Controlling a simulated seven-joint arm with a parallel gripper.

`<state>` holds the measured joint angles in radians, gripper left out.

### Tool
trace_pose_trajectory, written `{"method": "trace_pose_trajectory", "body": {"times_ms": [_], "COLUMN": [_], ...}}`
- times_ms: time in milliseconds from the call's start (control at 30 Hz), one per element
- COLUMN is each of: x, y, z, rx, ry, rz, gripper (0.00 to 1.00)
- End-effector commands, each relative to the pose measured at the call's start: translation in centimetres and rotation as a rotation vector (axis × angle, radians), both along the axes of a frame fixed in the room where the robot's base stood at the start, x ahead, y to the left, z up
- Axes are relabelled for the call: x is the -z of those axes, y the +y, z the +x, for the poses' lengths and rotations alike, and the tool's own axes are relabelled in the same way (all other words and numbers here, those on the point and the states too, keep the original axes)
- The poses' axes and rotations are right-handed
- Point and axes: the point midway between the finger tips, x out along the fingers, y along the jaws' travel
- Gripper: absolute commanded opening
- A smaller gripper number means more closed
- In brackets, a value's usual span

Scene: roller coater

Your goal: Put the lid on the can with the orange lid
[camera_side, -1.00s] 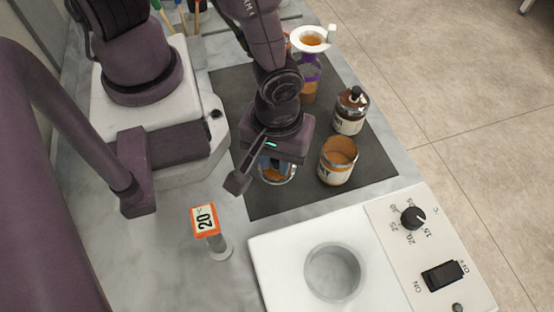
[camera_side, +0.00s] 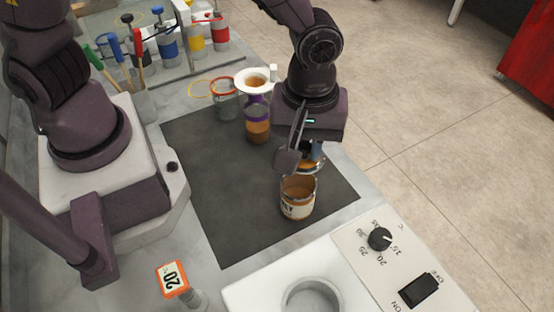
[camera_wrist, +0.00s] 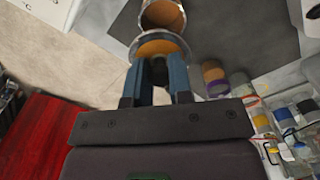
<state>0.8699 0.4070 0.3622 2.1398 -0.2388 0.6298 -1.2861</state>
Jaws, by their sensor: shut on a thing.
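An open can (camera_side: 298,203) with a pale label and orange-brown inside stands upright on the dark mat. It also shows in the wrist view (camera_wrist: 163,15). My gripper (camera_side: 312,150) is low at the can's far right side. Its blue fingers (camera_wrist: 158,82) are shut on a round orange lid with a metallic rim (camera_wrist: 158,46). The lid also shows in the side view (camera_side: 312,163), partly hidden by the gripper. It looks close to the can's rim and off to one side; I cannot tell whether they touch.
A purple-banded jar (camera_side: 257,120) with a white funnel (camera_side: 254,81) and an orange-rimmed glass jar (camera_side: 224,100) stand behind. A white heater (camera_side: 270,290) with a knob (camera_side: 380,238) is in front. A thermometer display (camera_side: 172,280) is front left. The mat's left part (camera_side: 210,190) is clear.

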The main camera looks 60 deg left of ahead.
Motion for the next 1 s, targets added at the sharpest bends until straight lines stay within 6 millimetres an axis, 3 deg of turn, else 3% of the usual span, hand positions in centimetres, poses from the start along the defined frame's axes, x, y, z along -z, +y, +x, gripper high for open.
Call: {"method": "trace_pose_trajectory", "body": {"times_ms": [600,1000], "x": [5.3,6.4], "y": [0.1,0.1], "z": [-0.4,-0.3], "rx": [0.004,0.004], "ry": [0.005,0.001], "rz": [0.002,0.0], "gripper": [0.0,0.0]}}
